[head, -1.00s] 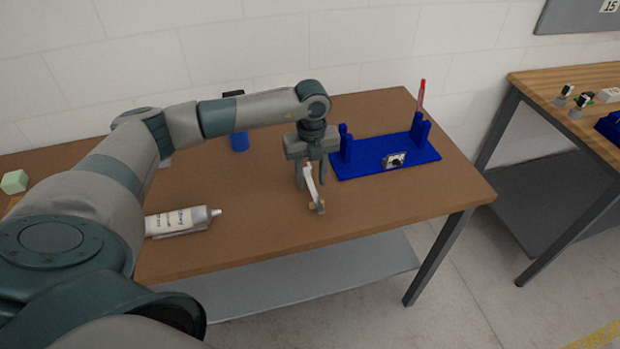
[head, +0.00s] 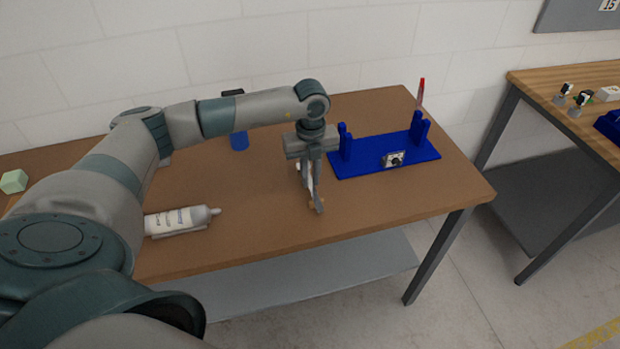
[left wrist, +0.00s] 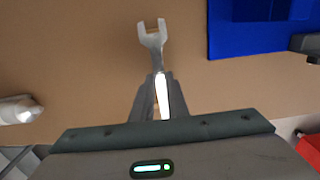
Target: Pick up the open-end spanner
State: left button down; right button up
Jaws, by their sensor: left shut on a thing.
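The open-end spanner (left wrist: 152,42) is silver, with its forked jaw pointing away from my gripper in the left wrist view. In the head view the spanner (head: 319,206) shows only in part, below the fingers. My left gripper (head: 309,183) points down beside the blue fixture and is shut on the spanner. In the left wrist view the fingers of the left gripper (left wrist: 157,85) close around its shank. I cannot tell whether the spanner touches the table. My right gripper is not in view.
The brown table (head: 260,215) has a blue fixture (head: 360,166) with two posts and a dial on the right. A white tube (head: 180,221) lies at the front left. A blue cup-like item (head: 239,140) stands behind my arm, and a pale green block (head: 14,181) sits far left.

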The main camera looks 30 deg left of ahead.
aim_at(311, 183)
pick_arm(q)
jog(key=shift+r, duration=0.1)
notch_tip(311, 183, up, 4)
jog(key=b, duration=0.2)
jog(key=shift+f+b, duration=0.2)
jog(key=shift+b, duration=0.15)
jog(key=s+d+r+b, duration=0.4)
jog(key=d+r, duration=0.3)
jog(key=d, duration=0.3)
jog(key=shift+s+d, duration=0.3)
jog(key=shift+d, duration=0.05)
